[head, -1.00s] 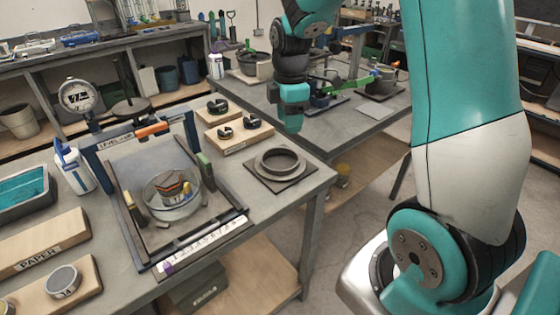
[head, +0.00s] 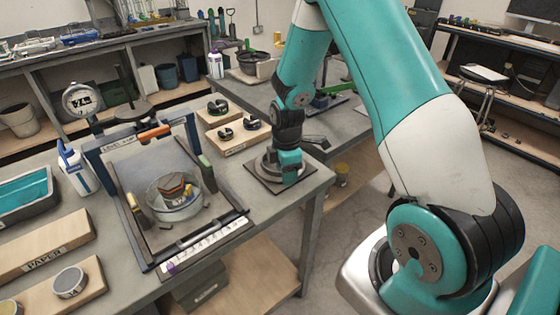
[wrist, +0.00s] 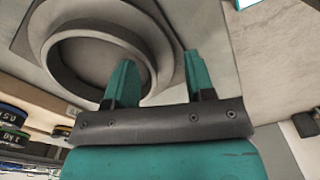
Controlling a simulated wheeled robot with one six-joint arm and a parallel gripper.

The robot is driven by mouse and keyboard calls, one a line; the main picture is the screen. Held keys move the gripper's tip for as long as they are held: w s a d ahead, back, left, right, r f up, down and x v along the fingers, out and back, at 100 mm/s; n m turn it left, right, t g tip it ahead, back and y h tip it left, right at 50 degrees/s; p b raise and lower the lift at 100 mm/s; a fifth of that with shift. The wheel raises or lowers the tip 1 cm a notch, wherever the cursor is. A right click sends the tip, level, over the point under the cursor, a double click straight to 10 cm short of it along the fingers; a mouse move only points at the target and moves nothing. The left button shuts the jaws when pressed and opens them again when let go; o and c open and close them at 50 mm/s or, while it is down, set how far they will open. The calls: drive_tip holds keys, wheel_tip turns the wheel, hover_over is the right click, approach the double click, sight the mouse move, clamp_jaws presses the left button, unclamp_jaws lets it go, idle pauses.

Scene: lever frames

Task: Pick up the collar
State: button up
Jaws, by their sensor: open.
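The collar (wrist: 68,40) is a grey ring with a raised wall, lying on a square dark plate (head: 252,167) at the right corner of the workbench. It also shows partly in the head view (head: 264,166), mostly hidden behind my gripper. My gripper (wrist: 158,62) is open and points at the collar. In the wrist view one teal finger overlaps the ring's opening and near wall, and the other finger is outside the ring. I cannot tell how far the fingertips are above the wall.
A framed tray with a glass dish (head: 174,197) stands left of the collar. The bench's right edge is close to the plate. A second bench stands behind.

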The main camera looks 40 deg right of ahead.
drive_tip(key=shift+f, duration=0.45)
drive_tip(key=shift+c, duration=0.2)
clamp_jaws()
drive_tip(key=shift+r, duration=0.15)
